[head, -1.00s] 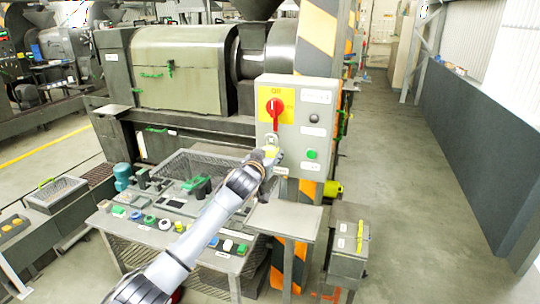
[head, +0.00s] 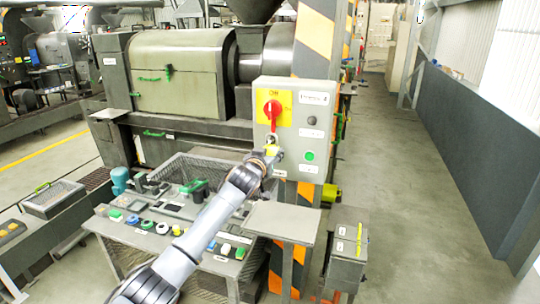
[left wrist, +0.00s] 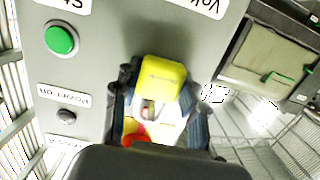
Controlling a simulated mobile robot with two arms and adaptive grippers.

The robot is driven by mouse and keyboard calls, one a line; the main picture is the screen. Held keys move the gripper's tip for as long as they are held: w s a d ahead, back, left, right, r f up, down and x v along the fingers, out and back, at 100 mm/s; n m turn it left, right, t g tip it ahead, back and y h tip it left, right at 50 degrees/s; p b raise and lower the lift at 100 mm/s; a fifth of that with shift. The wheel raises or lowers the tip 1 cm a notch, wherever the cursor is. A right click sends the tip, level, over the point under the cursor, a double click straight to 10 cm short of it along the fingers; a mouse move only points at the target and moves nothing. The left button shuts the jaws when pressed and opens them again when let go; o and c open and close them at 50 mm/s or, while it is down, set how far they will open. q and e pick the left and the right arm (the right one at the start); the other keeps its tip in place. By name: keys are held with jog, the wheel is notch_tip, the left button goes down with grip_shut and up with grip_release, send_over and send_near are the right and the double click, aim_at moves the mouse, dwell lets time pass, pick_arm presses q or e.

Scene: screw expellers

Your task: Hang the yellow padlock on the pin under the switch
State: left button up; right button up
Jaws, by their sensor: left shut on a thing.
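The yellow padlock (head: 272,150) is in my left gripper, close in front of the grey control box, just below the red rotary switch (head: 272,110) on its yellow plate. In the left wrist view the yellow padlock body (left wrist: 164,78) sits between the two fingers of my left gripper (left wrist: 158,100), which is shut on it. The red switch (left wrist: 135,138) shows partly behind it there. The pin under the switch is hidden or too small to make out, so I cannot tell whether the shackle is around it. My right gripper is not in view.
The control box (head: 318,150) also carries a green button (head: 310,156) and a dark knob (head: 311,120). Below stands a bench (head: 165,240) with several coloured buttons, and a small bare table (head: 285,222). The aisle on the right is clear.

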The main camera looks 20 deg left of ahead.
pick_arm(q)
jog(key=shift+r, duration=0.25)
jog(key=shift+f, duration=0.35)
dwell(0.3)
jog(key=shift+f+b, duration=0.1)
jog(key=shift+b, duration=0.25)
jog(key=shift+f, duration=0.35)
jog(key=shift+f, duration=0.1)
jog(key=o, duration=1.2)
jog(key=shift+w+f, duration=0.1)
jog(key=shift+c, duration=0.2)
jog(key=shift+w+f, duration=0.1)
jog(key=shift+w, duration=0.1)
